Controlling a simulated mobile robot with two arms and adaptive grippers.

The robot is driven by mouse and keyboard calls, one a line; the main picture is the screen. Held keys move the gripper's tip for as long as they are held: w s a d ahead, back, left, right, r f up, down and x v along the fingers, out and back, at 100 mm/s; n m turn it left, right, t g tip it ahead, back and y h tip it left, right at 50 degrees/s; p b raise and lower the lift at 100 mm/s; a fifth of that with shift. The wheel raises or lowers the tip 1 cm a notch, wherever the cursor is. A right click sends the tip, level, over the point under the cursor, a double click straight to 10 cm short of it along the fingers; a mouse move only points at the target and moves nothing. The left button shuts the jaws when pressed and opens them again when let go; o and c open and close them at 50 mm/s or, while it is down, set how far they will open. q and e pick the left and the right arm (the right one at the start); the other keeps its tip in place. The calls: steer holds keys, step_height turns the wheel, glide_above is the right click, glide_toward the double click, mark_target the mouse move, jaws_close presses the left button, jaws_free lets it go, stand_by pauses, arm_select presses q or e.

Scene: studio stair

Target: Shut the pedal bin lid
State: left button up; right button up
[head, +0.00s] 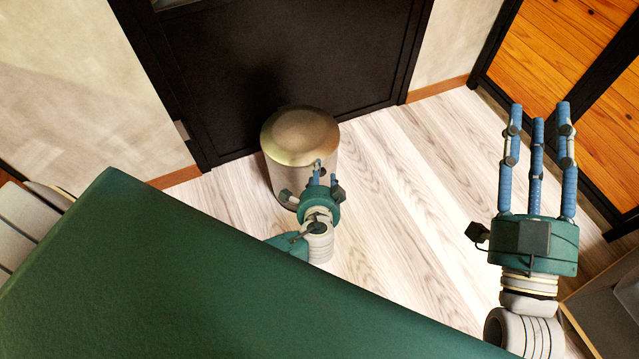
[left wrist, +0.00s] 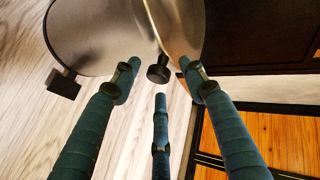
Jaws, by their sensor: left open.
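The pedal bin (head: 265,175) is a metal cylinder standing on the floor in front of the dark door. Its brass-toned lid (head: 298,130) lies down over the top in the head view; I cannot tell whether a small gap remains. In the left wrist view the grey body (left wrist: 95,40) and the lid (left wrist: 182,22) meet at a rim, with a dark knob (left wrist: 158,73) near the lid edge. My left gripper (head: 318,172) is open and empty at the bin's near side, its fingertips close to the lid's front edge. My right gripper (head: 538,112) is open and empty, well right of the bin.
The dark door (head: 300,50) stands close behind the bin. A large green surface (head: 180,280) fills the lower left. Pale wood floor (head: 410,180) is clear right of the bin. Orange wood panels (head: 560,50) in dark frames stand at the right.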

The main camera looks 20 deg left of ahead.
arm_select(q)
steer(key=v, duration=1.1)
